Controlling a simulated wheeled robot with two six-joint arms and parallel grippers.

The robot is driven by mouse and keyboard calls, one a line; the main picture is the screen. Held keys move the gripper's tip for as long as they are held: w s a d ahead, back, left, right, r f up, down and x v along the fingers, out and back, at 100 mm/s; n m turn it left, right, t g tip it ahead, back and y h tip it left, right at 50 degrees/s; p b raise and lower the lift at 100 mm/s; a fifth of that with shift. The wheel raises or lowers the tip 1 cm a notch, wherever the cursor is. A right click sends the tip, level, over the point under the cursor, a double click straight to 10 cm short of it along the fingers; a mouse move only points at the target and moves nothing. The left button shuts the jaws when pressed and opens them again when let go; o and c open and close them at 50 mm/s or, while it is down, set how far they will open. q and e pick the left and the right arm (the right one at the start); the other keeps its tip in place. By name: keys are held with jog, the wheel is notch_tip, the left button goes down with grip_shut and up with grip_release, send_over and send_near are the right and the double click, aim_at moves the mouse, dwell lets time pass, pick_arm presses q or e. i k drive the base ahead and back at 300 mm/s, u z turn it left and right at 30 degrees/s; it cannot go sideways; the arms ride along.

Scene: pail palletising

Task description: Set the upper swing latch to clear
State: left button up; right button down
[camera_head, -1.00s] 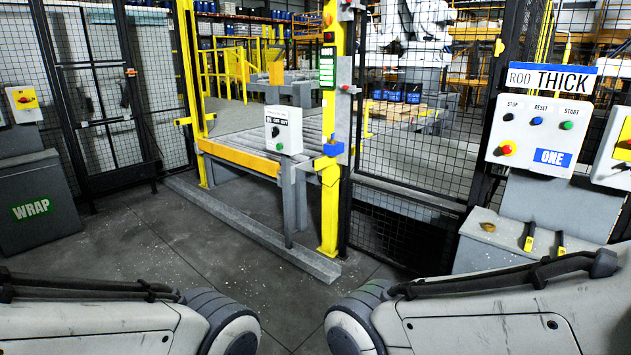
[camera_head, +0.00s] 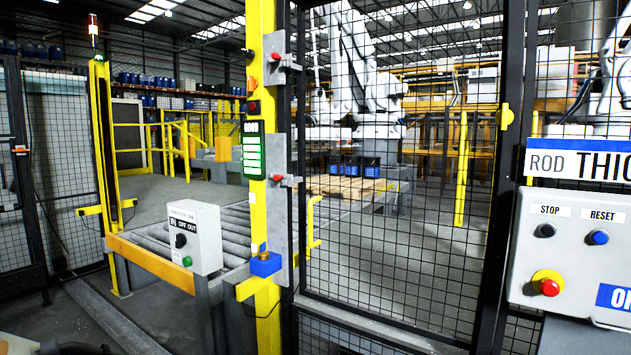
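The upper swing latch (camera_head: 285,62) is a small grey fitting with a red knob on a grey plate, high on the yellow post (camera_head: 262,215) beside the mesh gate. The latch positions have no markings that I can read. Neither of my grippers shows. Only a bit of my own arm is at the bottom left corner.
A grey control box (camera_head: 194,237) stands by the roller conveyor (camera_head: 150,236), left of the post. A blue block (camera_head: 265,264) is on the post. The mesh gate (camera_head: 400,200) fills the middle. A button panel (camera_head: 570,258) is close at the right.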

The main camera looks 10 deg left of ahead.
aim_at(275, 57)
jog(key=u, duration=0.35)
jog(key=i, duration=1.8)
jog(key=u, duration=0.5)
